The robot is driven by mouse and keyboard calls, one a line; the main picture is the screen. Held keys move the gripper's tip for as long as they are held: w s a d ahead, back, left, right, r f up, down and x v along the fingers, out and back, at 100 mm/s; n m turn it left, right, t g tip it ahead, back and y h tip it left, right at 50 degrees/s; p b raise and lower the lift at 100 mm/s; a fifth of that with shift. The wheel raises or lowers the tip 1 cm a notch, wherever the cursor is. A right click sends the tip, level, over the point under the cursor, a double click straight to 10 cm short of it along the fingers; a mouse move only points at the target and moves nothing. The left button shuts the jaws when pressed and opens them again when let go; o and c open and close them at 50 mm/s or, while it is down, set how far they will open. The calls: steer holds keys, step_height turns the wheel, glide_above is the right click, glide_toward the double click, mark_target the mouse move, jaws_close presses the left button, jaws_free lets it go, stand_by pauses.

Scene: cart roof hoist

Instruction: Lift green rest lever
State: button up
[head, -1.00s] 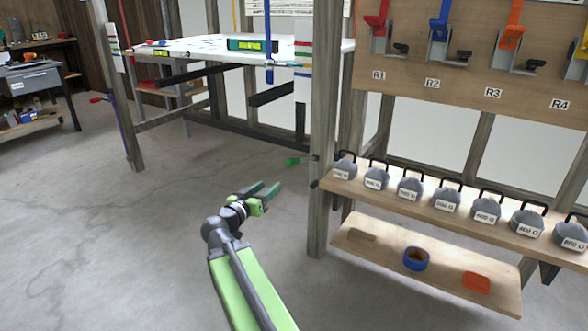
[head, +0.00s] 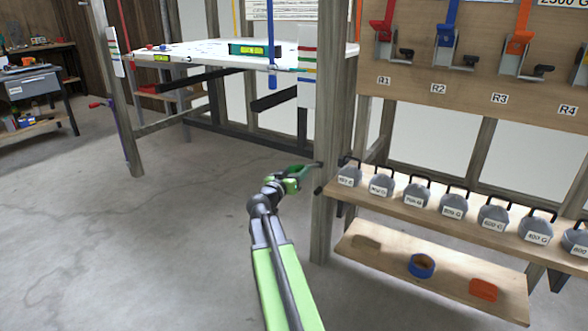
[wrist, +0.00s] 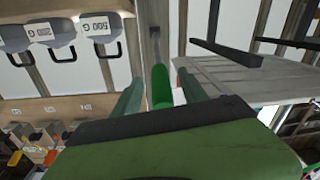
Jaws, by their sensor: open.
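The green rest lever shows in the wrist view (wrist: 161,88) as a rounded green grip on a dark rod, coming out from the wooden post (head: 323,215). My gripper (head: 303,171) is open at the lever's end, left of the post in the head view. In the wrist view, one finger of my gripper (wrist: 159,80) lies on each side of the green grip, with a visible gap on the left. I cannot tell whether the right finger touches it. In the head view the grip is mostly hidden among the similarly green fingers.
A shelf of grey weights (head: 412,196) stands right of the post, with a lower shelf (head: 385,265) holding a blue ring and an orange piece. Coloured levers hang on the board (head: 465,88) above. A white raised panel (head: 200,57) stands behind. The floor at left is clear.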

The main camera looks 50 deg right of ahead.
steer(key=shift+w+d, duration=0.1)
steer(key=shift+d, duration=0.5)
steer(key=shift+c, duration=0.2)
steer(key=shift+w+a, duration=0.15)
steer(key=shift+a, duration=0.05)
jaws_close()
steer(key=shift+w, duration=0.1)
stand_by(0.4)
